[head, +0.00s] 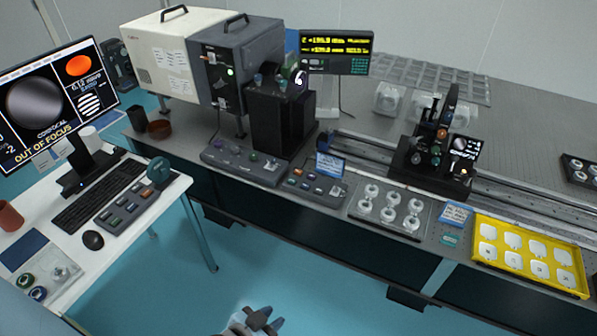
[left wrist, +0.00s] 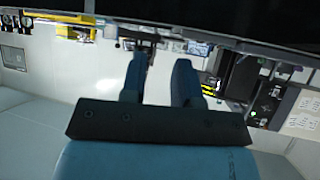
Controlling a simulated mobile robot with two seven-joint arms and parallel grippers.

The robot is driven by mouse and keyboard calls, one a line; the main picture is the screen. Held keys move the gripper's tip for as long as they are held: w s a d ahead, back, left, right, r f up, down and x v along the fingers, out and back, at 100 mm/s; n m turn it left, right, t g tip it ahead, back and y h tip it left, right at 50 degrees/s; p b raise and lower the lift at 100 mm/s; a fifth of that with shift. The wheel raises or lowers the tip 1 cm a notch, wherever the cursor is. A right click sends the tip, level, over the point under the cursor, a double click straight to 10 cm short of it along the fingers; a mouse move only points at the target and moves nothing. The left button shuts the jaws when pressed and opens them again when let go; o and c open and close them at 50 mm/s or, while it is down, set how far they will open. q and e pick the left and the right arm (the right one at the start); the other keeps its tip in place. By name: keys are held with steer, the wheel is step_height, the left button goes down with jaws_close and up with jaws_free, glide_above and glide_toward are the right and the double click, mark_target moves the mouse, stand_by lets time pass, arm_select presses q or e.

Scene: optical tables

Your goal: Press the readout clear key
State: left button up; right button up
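The readout (head: 336,51) is a dark box with two lines of yellow digits, standing at the back of the optical table behind the dark instrument. Small teal keys (head: 359,66) sit at its lower right; they are too small to tell which one is the clear key. My left gripper (head: 262,321) is at the bottom edge of the head view, over the blue floor, far from the readout. In the left wrist view its two fingers (left wrist: 160,82) are apart with nothing between them. My right gripper is not in view.
The optical table (head: 400,74) carries a white-and-grey instrument (head: 160,55), control boxes, a rail with a black optics mount (head: 436,150), and a yellow tray (head: 483,258) at its front right. A white desk (head: 165,192) with a monitor stands at left. Open floor (head: 300,270) lies in front.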

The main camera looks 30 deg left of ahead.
arm_select(q)
jaws_close()
stand_by(1.4)
